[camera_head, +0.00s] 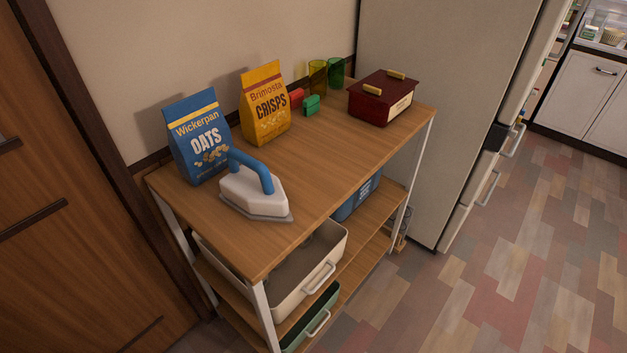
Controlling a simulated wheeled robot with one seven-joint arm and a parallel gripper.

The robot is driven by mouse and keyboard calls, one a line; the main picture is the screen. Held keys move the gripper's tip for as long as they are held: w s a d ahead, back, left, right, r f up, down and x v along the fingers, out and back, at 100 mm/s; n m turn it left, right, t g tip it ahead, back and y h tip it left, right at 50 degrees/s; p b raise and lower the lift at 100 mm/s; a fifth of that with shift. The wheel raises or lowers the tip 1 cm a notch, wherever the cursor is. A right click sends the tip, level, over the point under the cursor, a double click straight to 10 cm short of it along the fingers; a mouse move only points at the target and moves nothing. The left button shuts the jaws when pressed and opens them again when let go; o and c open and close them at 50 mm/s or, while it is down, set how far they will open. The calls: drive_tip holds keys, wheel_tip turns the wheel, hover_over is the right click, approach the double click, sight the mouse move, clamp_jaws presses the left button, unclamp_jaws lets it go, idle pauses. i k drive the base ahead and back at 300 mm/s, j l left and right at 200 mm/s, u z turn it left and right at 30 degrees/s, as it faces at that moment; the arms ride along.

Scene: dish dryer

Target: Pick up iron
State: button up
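The iron (252,192) stands flat on the wooden top of a shelf unit (330,184), close to the front left part. It has a white body, a grey soleplate and a blue arched handle that rises on its upper side. Its tip points toward the lower right. The back end of the handle overlaps the lower edge of the blue oats bag (196,137) behind it in the picture. My gripper does not show in this view.
A yellow crisps bag (265,105), small red and green items, coloured glasses (318,77) and a dark red lidded box (382,98) stand farther back. Bins (320,270) sit on lower shelves. A fridge (440,90) stands beyond; floor at right is clear.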

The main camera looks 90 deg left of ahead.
sight(249, 188)
drive_tip(key=u, duration=3.35)
drive_tip(key=i+l+u, duration=0.15)
drive_tip(key=u, duration=0.3)
drive_tip(key=i+l+u, duration=0.25)
drive_tip(key=u, duration=0.15)
drive_tip(key=i+l+u, duration=0.15)
drive_tip(key=l+u, duration=0.3)
drive_tip(key=i+l+u, duration=0.1)
drive_tip(key=u, duration=0.3)
drive_tip(key=l, duration=0.1)
